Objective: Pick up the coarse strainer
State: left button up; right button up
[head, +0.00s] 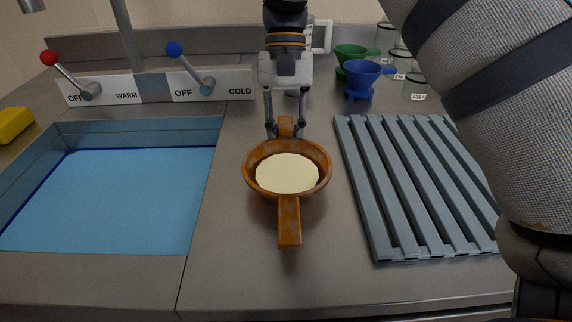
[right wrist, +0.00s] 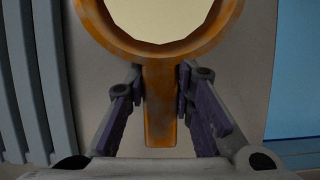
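The coarse strainer (head: 319,178) is a rusty orange-brown bowl with a pale cream disc inside. It sits on the steel counter between the sink and the slatted rack. One handle (head: 289,222) points toward me and a shorter-looking one (head: 286,124) points away. My right gripper (head: 285,132) comes down at the far side, its fingers on either side of the far handle. In the right wrist view the handle (right wrist: 160,105) lies between the fingers of the right gripper (right wrist: 161,85), with narrow gaps at its sides. My left gripper is not in view.
The blue sink (head: 110,200) is on the left, with red and blue levers behind it. The grey slatted rack (head: 385,200) is on the right. Blue (head: 361,78) and green (head: 353,53) handled vessels and glass jars (head: 415,85) stand behind. A yellow block (head: 14,124) lies far left.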

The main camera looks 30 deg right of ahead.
grip_shut()
notch_tip(320, 180, up, 3)
jog(key=shift+w, duration=0.1)
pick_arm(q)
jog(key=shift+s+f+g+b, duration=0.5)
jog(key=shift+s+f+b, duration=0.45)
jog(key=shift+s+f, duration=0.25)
pick_arm(e)
jog(key=w+a+r, duration=0.3)
jog(key=a+r, duration=0.7)
jog(key=a, duration=0.3)
jog(key=shift+a, duration=0.35)
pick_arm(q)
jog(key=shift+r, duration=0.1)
pick_arm(e)
jog(key=shift+w+f, duration=0.1)
jog(key=shift+w, duration=0.05)
